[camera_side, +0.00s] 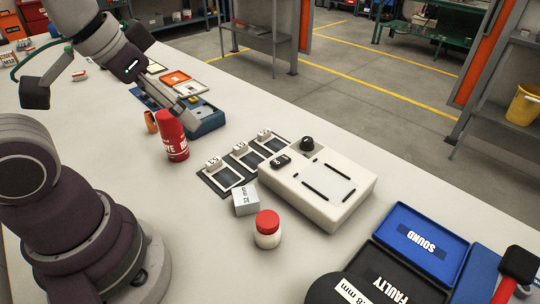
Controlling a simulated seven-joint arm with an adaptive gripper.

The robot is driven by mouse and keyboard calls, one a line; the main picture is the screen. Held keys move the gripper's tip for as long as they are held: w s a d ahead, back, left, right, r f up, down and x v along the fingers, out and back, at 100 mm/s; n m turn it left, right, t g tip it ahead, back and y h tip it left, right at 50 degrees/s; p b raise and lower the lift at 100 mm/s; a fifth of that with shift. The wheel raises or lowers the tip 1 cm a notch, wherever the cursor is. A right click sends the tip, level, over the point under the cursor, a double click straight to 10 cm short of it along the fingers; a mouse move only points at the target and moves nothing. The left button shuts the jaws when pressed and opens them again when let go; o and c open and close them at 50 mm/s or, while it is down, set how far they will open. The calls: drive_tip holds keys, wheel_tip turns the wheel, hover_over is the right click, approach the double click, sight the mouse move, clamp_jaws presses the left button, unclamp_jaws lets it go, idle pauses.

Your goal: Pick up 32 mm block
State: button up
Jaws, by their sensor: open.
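The 32 mm block (245,201) is a small pale grey block with "32 mm" printed on one face. It stands on the white bench between the dark-slotted gauge plates and a small jar. My gripper (188,112) is at the upper left, well apart from the block. It is open, with its fingers angled down to the right, near the red bottle and the blue tray. I see nothing between its fingers, though they are small in view.
A red bottle (171,136) stands below my gripper. A red-lidded jar (267,229) stands close in front of the block, and a cream instrument box (340,205) is to its right. Blue SOUND (447,263) and black FAULTY trays lie front right. The bench left of the block is clear.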

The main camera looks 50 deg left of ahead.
drive_tip(key=n+g, duration=0.5)
drive_tip(key=n, duration=0.7)
approach(245, 195)
drive_tip(key=shift+g, duration=0.3)
drive_tip(key=f, duration=1)
drive_tip(key=shift+w+f, duration=0.25)
drive_tip(key=shift+w, duration=0.05)
drive_tip(key=c, duration=1.3)
